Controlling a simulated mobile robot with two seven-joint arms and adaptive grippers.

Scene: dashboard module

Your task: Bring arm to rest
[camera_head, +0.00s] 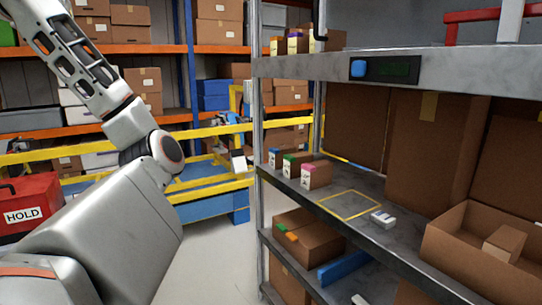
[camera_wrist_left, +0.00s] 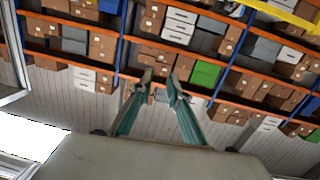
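My left arm (camera_head: 130,125) rises from the lower left of the head view. Its bend shows beside the shelf, and its slotted link (camera_head: 72,50) runs up and out at the top left. The left gripper is outside the head view. In the left wrist view the left gripper (camera_wrist_left: 160,82) has its two teal fingers apart, with a gap between the tips and nothing held. Only distant racks show behind the fingers. My right gripper is in neither view.
A grey metal shelf (camera_head: 350,212) stands close on the right, with small coloured-label boxes (camera_head: 315,175), a yellow outlined square (camera_head: 350,205) and a small white item (camera_head: 383,219). A dark panel with a blue button (camera_head: 358,68) is on its upper edge. A red HOLD case (camera_head: 28,205) is left.

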